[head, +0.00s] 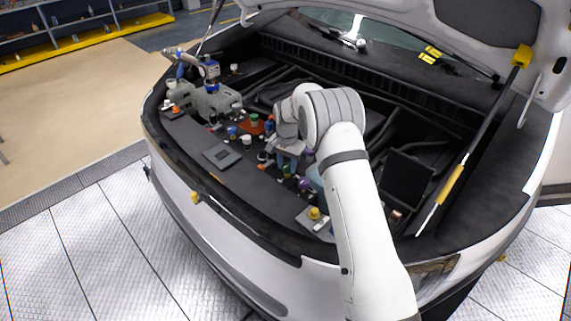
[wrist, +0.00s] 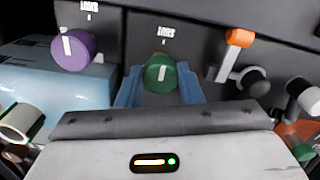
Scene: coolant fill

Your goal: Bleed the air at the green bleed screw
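The green bleed screw (wrist: 160,73) is a round green knob with an upright white mark, in the middle of the wrist view below a small white label. In the head view, a green cap (head: 286,171) shows just below my gripper (head: 288,160). My gripper (wrist: 160,88) has blue fingers, one on each side of the green screw. The gap between them looks about as wide as the knob. I cannot tell whether they touch it. My arm hides part of the engine bay in the head view.
A purple knob (wrist: 75,48) with its own label is to the left, above a light blue tank (wrist: 40,85). An orange-capped lever (wrist: 238,38) and dark round fitting (wrist: 253,82) are close on the right. A raised hood strut (head: 450,185) stands right of my arm.

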